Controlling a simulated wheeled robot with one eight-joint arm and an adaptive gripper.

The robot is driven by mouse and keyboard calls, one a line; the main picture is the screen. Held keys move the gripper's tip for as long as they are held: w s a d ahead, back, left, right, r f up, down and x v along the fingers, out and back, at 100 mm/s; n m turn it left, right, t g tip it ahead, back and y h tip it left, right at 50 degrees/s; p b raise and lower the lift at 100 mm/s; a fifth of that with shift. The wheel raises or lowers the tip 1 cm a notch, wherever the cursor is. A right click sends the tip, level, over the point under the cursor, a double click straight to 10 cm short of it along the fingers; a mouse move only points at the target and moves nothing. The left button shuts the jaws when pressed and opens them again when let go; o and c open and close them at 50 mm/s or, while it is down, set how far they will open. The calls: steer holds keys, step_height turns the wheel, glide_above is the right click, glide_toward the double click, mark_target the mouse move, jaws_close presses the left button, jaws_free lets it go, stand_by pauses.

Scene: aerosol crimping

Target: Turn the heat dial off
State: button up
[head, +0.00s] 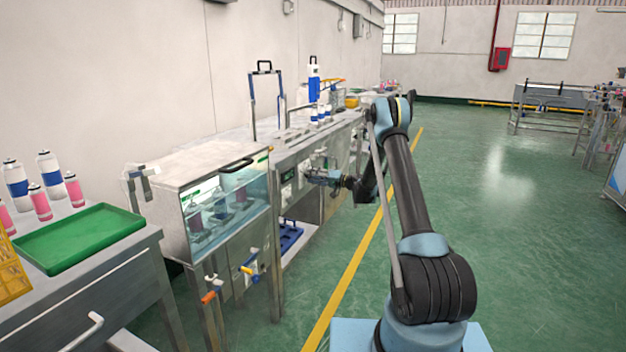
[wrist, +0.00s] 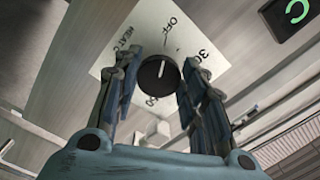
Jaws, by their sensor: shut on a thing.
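The heat dial (wrist: 159,79) is a round black knob on a white plate (wrist: 165,42) in the wrist view. The plate is marked HEAT, OFF and 30, with another number partly hidden below. A short white mark on the knob points upward, roughly toward OFF. My gripper (wrist: 160,74) has one finger on each side of the knob and is shut on it. In the head view my gripper (head: 318,177) is at the front of the steel bench, and the dial is hidden there.
A dark display with a green symbol (wrist: 297,10) is beside the plate. A glass-fronted tank (head: 225,205) stands left of my arm. A green tray (head: 80,238), cans (head: 15,180) and a yellow crate (head: 12,280) are farther left.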

stand_by(0.6)
steer(key=o, duration=1.1)
steer(key=shift+w+f, duration=0.1)
steer(key=shift+c, duration=0.2)
steer(key=shift+d, duration=0.15)
steer(key=v, duration=1.1)
steer(key=shift+d, duration=0.4)
